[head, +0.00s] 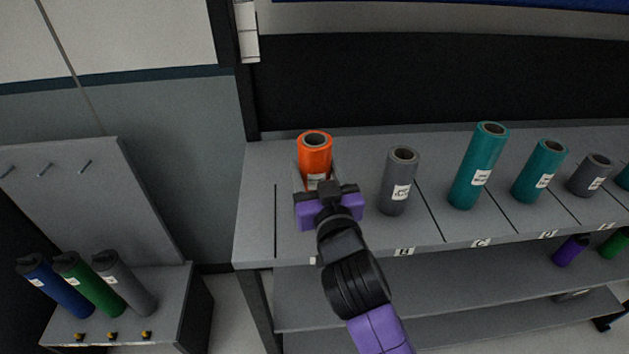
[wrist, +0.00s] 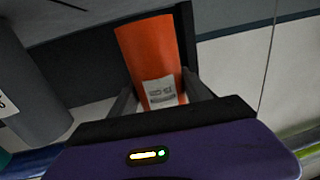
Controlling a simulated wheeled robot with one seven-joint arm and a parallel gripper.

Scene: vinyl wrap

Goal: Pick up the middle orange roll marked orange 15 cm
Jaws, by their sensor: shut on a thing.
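An orange roll (head: 316,150) with a white label stands upright at the left end of the top grey shelf in the head view. It also shows in the wrist view (wrist: 151,55), where its label faces me but is too blurred to read. My gripper (head: 318,182) is at the roll's lower part, with one finger on each side of it. In the wrist view the fingers (wrist: 160,98) are shut on the roll. Its lower end is hidden behind my gripper, so I cannot tell whether it touches the shelf.
A grey roll (head: 400,180) stands just right of my gripper, with a tall teal roll (head: 478,165) and a shorter teal roll (head: 539,170) beyond it. Dark lines divide the shelf (head: 258,222). A lower-left stand holds blue, green and grey tubes (head: 124,283).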

